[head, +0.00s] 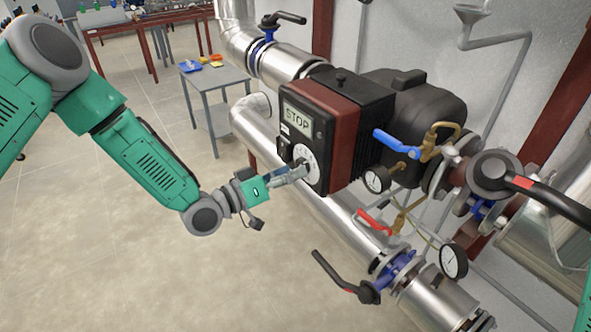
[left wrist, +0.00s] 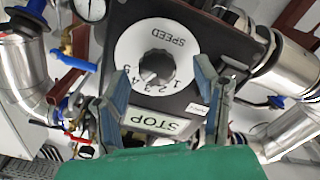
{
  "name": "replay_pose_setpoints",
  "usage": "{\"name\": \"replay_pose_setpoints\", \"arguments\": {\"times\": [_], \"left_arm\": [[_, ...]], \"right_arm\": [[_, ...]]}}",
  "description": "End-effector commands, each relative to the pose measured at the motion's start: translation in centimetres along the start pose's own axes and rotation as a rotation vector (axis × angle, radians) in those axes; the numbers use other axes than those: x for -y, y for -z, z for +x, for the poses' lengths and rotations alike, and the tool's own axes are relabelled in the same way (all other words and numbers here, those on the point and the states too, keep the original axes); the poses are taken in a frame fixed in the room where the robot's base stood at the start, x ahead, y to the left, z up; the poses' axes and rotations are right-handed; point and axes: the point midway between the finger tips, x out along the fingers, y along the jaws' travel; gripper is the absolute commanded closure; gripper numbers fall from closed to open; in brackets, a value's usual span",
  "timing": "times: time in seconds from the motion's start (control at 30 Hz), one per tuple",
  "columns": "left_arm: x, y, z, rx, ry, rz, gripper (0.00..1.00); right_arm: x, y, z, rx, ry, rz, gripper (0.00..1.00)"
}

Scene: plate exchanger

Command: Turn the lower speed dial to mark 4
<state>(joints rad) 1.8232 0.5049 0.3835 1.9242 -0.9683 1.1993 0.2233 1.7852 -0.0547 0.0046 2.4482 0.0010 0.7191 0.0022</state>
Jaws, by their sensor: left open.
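The speed dial (head: 311,172) is a white disc below the STOP display (head: 298,119) on the front of the dark red and black pump unit (head: 335,125). In the left wrist view the dial (left wrist: 137,47) appears upside down, with SPEED and marks 1 to 5 around a dark central knob (left wrist: 157,65). I cannot tell surely which mark the knob points to. My left gripper (head: 303,171) is at the dial face. In the left wrist view my left gripper (left wrist: 162,70) is open, its fingers on either side of the knob, with visible gaps. My right gripper is not in view.
Silver pipes (head: 285,190) run beside and below the unit. A blue-handled valve (head: 398,142), a red-handled valve (head: 376,222) and pressure gauges (head: 453,261) stand to the right. A small grey table (head: 212,78) is behind. The floor on the left is clear.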

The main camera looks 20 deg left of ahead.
Motion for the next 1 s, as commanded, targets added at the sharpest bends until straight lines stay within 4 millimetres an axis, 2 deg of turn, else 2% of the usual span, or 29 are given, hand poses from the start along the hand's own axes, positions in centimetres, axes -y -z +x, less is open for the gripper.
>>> {"name": "replay_pose_setpoints", "arguments": {"times": [0.3,0.5,0.67,1.0], "left_arm": [[0.2,0.0,-6.8,-0.002,0.004,-0.004,0.44],[0.3,-0.1,-9.6,0.0,0.003,-0.003,0.44],[0.3,-0.1,-10.4,0.001,0.003,-0.004,0.44],[0.3,-0.1,-10.4,0.001,0.002,-0.003,0.44]], "right_arm": [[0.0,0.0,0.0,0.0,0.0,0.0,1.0],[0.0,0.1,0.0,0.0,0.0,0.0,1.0],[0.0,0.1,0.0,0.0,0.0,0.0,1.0],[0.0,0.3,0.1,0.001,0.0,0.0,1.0]]}}
